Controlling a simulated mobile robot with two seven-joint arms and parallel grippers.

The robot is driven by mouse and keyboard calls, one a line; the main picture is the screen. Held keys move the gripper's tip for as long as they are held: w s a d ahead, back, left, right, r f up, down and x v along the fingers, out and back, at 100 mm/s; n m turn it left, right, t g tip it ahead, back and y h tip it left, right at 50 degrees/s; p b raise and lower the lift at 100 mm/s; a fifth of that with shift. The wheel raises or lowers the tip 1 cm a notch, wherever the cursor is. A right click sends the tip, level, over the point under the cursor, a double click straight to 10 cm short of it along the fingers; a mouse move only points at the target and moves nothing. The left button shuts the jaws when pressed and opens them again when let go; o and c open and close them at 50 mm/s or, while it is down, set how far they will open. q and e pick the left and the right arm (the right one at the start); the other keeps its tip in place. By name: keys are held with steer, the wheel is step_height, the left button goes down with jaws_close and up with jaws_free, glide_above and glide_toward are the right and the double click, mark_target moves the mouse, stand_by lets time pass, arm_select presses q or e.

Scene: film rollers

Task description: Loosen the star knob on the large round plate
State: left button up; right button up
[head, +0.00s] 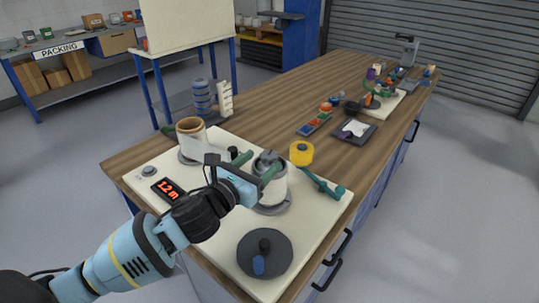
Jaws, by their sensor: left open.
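A dark round plate (246,262) lies flat at the front right of the cream board. A dark upright knob (264,246) with a blue part below it stands at its middle; whether it is star-shaped is too small to tell. I cannot tell whether the fingers touch the roller top. My right gripper is not in view.
A dark tray (365,139) lies farther back.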

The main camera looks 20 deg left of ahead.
mark_target(264, 160)
arm_select(q)
steer(key=shift+x, duration=2.1)
steer(key=c, duration=1)
